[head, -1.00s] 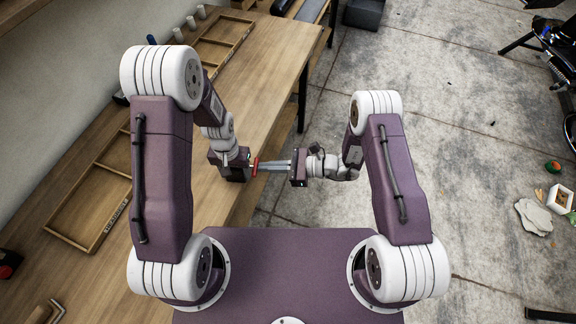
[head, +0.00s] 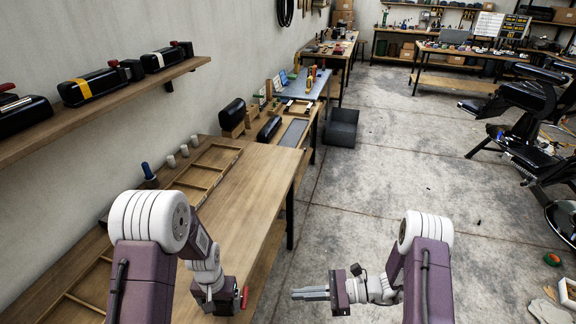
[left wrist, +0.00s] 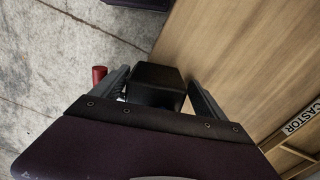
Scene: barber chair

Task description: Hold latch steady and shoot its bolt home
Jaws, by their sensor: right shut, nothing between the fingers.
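The latch (left wrist: 157,78) is a dark block between the two fingers of my left gripper (left wrist: 160,92) in the left wrist view. Its red knob (left wrist: 99,75) sticks out at the left. In the head view my left gripper (head: 216,308) is over the bench's right edge, with the red knob (head: 244,298) on its right side. The latch body is mostly hidden there. My right gripper (head: 295,294) is shut and empty, its fingers pointing left at the knob with a clear gap between. How far the bolt sits in the latch cannot be told.
The wooden bench (head: 240,205) lies under my left arm, with a divided wooden tray (head: 205,172) on it. A wall shelf (head: 110,105) holds several dark cases. A dark bin (head: 341,128) stands on the floor. Open concrete floor (head: 380,190) lies around my right gripper.

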